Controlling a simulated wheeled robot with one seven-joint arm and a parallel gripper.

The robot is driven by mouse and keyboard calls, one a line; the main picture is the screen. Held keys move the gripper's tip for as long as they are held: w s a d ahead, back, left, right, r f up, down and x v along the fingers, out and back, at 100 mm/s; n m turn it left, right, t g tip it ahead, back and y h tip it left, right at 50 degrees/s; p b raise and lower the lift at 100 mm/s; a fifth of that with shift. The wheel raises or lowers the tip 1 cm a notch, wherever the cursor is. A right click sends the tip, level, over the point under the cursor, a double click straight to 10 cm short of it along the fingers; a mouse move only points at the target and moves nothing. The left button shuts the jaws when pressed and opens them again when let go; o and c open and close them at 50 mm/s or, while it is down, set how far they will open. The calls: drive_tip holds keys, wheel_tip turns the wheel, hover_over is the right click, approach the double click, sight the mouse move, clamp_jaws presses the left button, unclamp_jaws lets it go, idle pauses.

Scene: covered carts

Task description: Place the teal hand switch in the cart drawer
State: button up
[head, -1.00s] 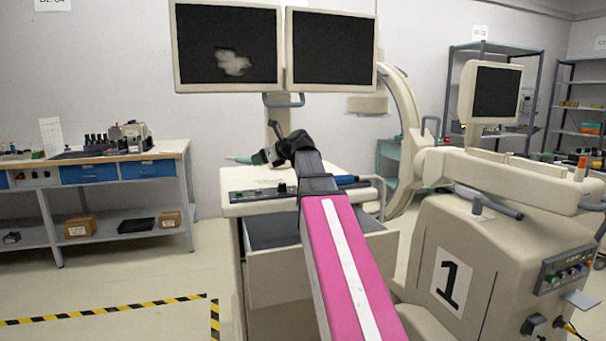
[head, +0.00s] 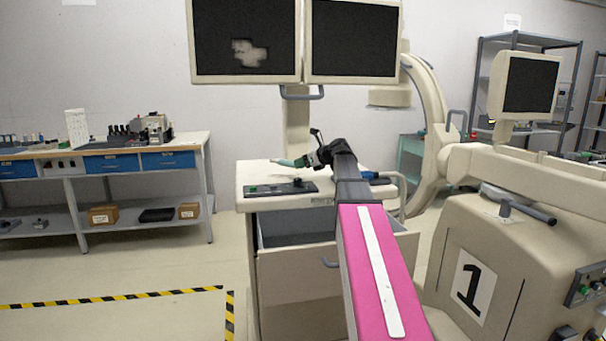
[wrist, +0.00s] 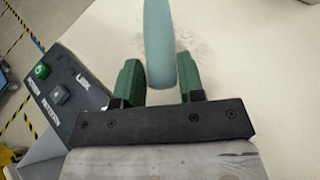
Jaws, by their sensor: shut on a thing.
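The teal hand switch (head: 287,162) sticks out to the left of my gripper (head: 314,155) above the cart top (head: 255,172) in the head view. In the wrist view, the teal hand switch (wrist: 158,40) lies between the two green fingers of my gripper (wrist: 159,82), which is shut on it.
A control panel (head: 280,188) with a green button is on the cart's front edge. A blue object (head: 372,177) lies at the right of the cart top. Two monitors (head: 245,40) stand above. A large machine marked 1 (head: 470,285) is close on the right. Floor at left is clear.

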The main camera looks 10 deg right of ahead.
drive_tip(key=shift+f, duration=2.05)
drive_tip(key=shift+f, duration=0.1)
drive_tip(key=o, duration=0.9)
drive_tip(key=shift+o, duration=0.2)
